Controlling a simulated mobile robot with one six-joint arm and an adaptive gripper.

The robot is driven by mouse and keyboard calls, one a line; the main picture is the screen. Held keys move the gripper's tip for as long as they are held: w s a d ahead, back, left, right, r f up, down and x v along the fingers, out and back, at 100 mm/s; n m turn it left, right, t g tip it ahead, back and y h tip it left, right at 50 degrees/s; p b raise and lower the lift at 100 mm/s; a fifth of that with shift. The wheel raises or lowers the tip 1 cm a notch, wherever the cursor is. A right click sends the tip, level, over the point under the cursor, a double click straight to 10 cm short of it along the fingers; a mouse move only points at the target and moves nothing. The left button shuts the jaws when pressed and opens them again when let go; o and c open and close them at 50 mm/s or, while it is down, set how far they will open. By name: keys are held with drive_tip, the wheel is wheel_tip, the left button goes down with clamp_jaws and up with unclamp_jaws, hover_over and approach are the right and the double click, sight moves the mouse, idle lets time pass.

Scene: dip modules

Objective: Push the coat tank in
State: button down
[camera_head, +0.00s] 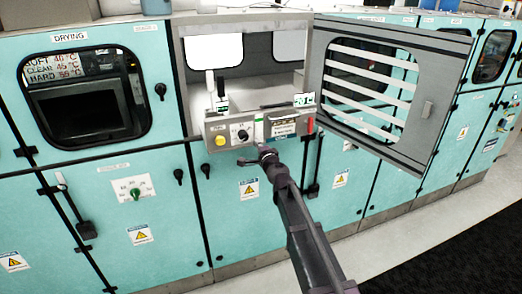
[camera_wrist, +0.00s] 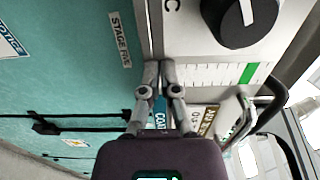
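The coat tank (camera_head: 256,131) is a grey unit whose front panel carries a yellow button, a black knob, labels and a red part at its right end. It sits in the open bay of the teal cabinet, and its panel stands out at the bay's front. In the wrist view the panel (camera_wrist: 200,45) shows the black knob and a scale with a green mark. My gripper (camera_head: 266,150) is at the panel's lower edge; in the wrist view its fingertips (camera_wrist: 159,68) are together at that edge. A blue label reading "COA…" shows partly between the fingers. Contact cannot be told.
The grey slatted door (camera_head: 425,95) of the bay stands open to the right. The drying cabinet (camera_head: 85,100) is at the left. More teal cabinets (camera_head: 480,130) continue to the right. The floor (camera_head: 400,215) in front is clear.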

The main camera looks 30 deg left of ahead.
drive_tip(key=x, duration=1.8)
drive_tip(key=shift+s, duration=0.1)
drive_tip(key=shift+s+d+f, duration=0.1)
drive_tip(key=shift+d, duration=0.05)
drive_tip(key=shift+s+d, duration=0.35)
drive_tip(key=shift+d, duration=0.15)
drive_tip(key=v, duration=1.2)
drive_tip(key=shift+s+d, duration=0.2)
drive_tip(key=shift+s, duration=0.05)
